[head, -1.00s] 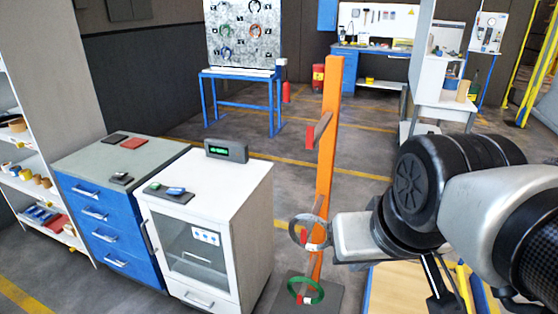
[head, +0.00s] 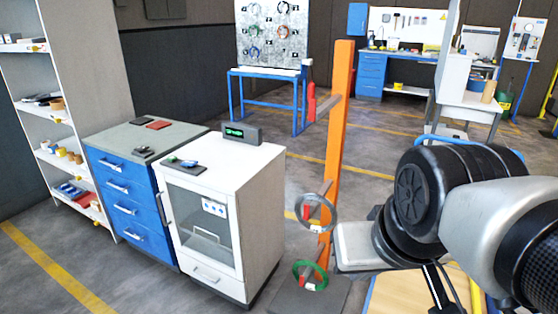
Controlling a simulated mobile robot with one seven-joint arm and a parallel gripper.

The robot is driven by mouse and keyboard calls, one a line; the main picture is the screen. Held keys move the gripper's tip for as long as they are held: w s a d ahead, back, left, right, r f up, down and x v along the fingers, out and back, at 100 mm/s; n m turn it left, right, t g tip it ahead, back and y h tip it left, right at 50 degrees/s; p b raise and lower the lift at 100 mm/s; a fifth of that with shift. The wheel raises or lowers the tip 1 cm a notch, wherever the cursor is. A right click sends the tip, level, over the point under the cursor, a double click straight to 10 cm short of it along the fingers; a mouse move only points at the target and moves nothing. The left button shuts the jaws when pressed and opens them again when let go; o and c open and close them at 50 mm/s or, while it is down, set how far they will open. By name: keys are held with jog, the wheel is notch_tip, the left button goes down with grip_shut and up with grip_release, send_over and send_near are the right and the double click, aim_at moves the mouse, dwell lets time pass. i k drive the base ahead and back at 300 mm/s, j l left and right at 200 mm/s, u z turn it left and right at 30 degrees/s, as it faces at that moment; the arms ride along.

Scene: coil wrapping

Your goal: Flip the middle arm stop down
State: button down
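The orange post (head: 339,140) stands upright on a dark base plate, with arms pointing left. The middle arm (head: 325,188) carries a grey coil (head: 331,224). Its red stop (head: 306,211) shows inside the coil's ring; its exact angle is hard to tell. My gripper (head: 340,262) is just right of the post, below the middle arm in the picture. Its fingers cannot be made out.
A white cabinet (head: 258,165) and a blue drawer unit (head: 125,195) stand left of the post. A shelf (head: 88,130) is at the far left. A wooden-topped surface (head: 400,292) lies below my arm. The floor behind the post is open.

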aim_at(306, 208)
jog(key=i+u, duration=0.5)
jog(key=i, duration=0.2)
jog(key=j+u, duration=0.15)
jog(key=u, duration=0.15)
jog(key=i+l+z, duration=0.15)
